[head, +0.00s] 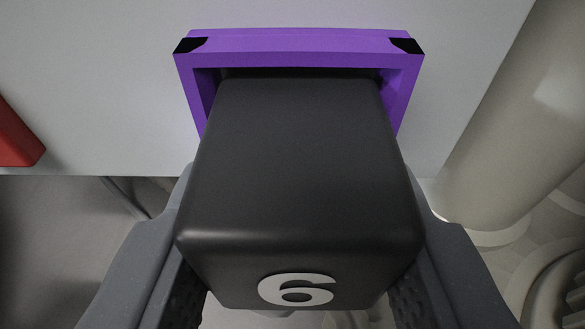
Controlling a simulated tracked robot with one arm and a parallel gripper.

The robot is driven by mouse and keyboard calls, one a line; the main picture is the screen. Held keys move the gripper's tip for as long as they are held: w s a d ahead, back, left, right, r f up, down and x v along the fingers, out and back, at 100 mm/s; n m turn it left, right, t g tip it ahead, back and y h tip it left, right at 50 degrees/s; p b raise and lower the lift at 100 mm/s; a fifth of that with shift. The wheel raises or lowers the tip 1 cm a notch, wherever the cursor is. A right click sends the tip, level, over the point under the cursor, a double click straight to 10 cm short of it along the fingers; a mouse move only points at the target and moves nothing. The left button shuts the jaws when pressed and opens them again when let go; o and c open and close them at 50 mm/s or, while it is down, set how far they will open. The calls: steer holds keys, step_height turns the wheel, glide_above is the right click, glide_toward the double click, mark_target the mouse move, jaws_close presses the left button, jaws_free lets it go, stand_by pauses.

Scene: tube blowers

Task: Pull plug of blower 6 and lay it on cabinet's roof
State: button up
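The plug of blower 6 (300,165) is a large black block with rounded edges and a white 6 on its near face. Its far end sits inside a purple socket frame (300,42) on the pale grey cabinet wall (100,80). My gripper (298,185) has one grey finger along each side of the plug. The dark textured pads lie close against its sides with no clear gap, so it looks shut on the plug. The plug hides the contact faces and the socket's lower part. The cabinet's roof cannot be made out.
A red part (15,138) sticks out at the left edge on the wall. A thick beige pipe (510,120) rises at the right, close to the right finger. Grey floor (50,235) shows below the wall at the left, with a thin dark cable or leg there.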

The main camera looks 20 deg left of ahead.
steer(key=shift+s, duration=0.15)
steer(key=shift+s+d+p, duration=0.3)
steer(key=shift+s+p, duration=0.05)
steer(key=shift+s, duration=0.55)
steer(key=shift+s+d+p, duration=0.25)
steer(key=shift+s+p, duration=0.05)
steer(key=shift+s, duration=0.6)
steer(key=shift+s+d+p, duration=0.3)
steer(key=shift+s+p, duration=0.05)
steer(key=shift+s, duration=0.55)
steer(key=shift+s, duration=0.1)
steer(key=shift+s+d, duration=0.1)
steer(key=shift+s, duration=0.25)
steer(key=shift+r, duration=0.15)
step_height(320, 180, up, 42)
steer(key=f+p, duration=0.1)
steer(key=p, duration=1.6)
glide_above(296, 307)
steer(key=s+d, duration=0.2)
steer(key=s, duration=0.4)
steer(key=shift+w+a+r, duration=0.2)
steer(key=shift+w+r, duration=0.05)
stand_by(1.6)
